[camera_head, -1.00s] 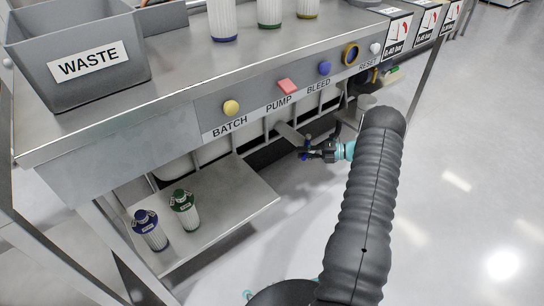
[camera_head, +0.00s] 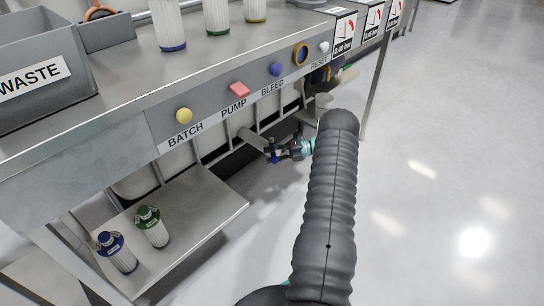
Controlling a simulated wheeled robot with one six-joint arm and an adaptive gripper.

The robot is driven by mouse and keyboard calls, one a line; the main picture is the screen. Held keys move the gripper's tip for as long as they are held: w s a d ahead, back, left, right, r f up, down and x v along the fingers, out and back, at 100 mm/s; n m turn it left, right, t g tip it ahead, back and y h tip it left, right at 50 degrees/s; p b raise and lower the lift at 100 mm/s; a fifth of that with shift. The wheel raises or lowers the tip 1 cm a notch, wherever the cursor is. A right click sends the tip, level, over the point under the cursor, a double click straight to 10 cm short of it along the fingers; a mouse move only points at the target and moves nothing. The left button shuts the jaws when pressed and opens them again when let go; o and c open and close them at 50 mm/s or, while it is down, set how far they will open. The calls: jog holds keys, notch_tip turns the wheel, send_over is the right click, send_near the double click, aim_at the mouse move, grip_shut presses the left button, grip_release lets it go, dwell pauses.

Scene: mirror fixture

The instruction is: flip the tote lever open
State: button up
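The tote (camera_head: 180,158) is a pale container in a grey metal cage under the bench, mostly hidden by the panel and shelf. A grey outlet pipe (camera_head: 252,138) sticks out from it. At the pipe's end is a small blue part (camera_head: 273,156), which looks like the lever; it is too small to tell its position. My gripper (camera_head: 284,151), dark with a teal wrist, is right at this blue part, under the bench. I cannot tell whether it touches or grips it, or how far its fingers are apart.
The bench panel with the BATCH button (camera_head: 184,116), PUMP, BLEED and RESET controls overhangs the tote. A low shelf (camera_head: 205,215) holds a blue-capped bottle (camera_head: 117,251) and a green-capped bottle (camera_head: 152,226). A bench leg (camera_head: 377,85) stands behind my arm. The floor to the right is clear.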

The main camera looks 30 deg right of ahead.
jog(key=v, duration=1.2)
